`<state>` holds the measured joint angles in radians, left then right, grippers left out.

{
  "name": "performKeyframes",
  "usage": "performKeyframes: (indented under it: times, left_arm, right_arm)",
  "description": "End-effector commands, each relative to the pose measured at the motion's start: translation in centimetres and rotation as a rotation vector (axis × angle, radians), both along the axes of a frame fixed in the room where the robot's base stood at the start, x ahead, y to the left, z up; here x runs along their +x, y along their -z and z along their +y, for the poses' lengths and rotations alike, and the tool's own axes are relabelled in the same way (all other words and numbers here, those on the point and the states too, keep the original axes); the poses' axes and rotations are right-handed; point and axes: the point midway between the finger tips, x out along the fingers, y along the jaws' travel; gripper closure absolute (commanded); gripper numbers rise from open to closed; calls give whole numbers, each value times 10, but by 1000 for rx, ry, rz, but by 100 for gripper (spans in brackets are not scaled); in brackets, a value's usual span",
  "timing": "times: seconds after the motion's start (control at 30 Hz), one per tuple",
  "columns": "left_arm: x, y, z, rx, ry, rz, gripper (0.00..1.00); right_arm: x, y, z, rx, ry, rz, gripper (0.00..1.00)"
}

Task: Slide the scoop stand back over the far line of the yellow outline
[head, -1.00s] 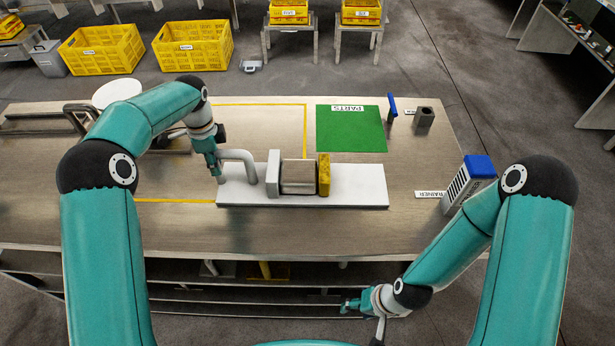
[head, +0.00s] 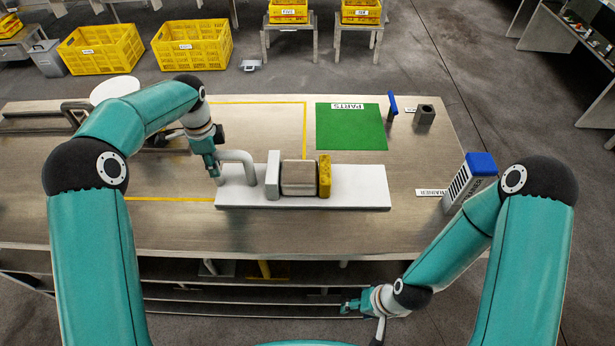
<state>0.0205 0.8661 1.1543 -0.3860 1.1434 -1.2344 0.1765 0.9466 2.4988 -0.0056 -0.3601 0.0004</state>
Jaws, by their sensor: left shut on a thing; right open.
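The yellow outline (head: 305,125) is taped on the table; its far line runs behind my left arm and its near line meets the white plate. A grey block with a hole in its top (head: 424,118) stands at the back right, outside the outline; I cannot tell whether it is the scoop stand. An upright blue-topped tool (head: 392,108) stands beside it. My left gripper (head: 217,177) is shut on the grey bent handle (head: 242,155) at the left end of the white plate (head: 360,190). My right gripper (head: 350,305) is open and empty, low in front of the table.
A roller (head: 298,178) sits on the plate between a grey block and a yellow block (head: 324,175). A green parts mat (head: 350,128) lies behind. A blue-capped container (head: 470,183) stands at the right. The dark items at the far left are partly hidden by my arm.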

Motion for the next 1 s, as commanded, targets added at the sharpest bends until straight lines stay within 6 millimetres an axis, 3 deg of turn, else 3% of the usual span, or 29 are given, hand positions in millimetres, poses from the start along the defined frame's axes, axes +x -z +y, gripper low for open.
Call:
performKeyframes:
  times: [0.5,0.87,0.9,1.0]
  left_arm:
    - [-30,1,-6,0,2,-1,100]
    - [-34,0,-6,0,2,0,100]
    - [-34,0,-6,0,2,0,67]
    - [-34,0,-6,0,1,0,50]
  right_arm:
    - [0,26,0,0,0,0,46]
    - [0,26,0,0,0,0,46]
    - [0,26,0,0,0,0,46]
    - [0,26,0,0,0,0,46]
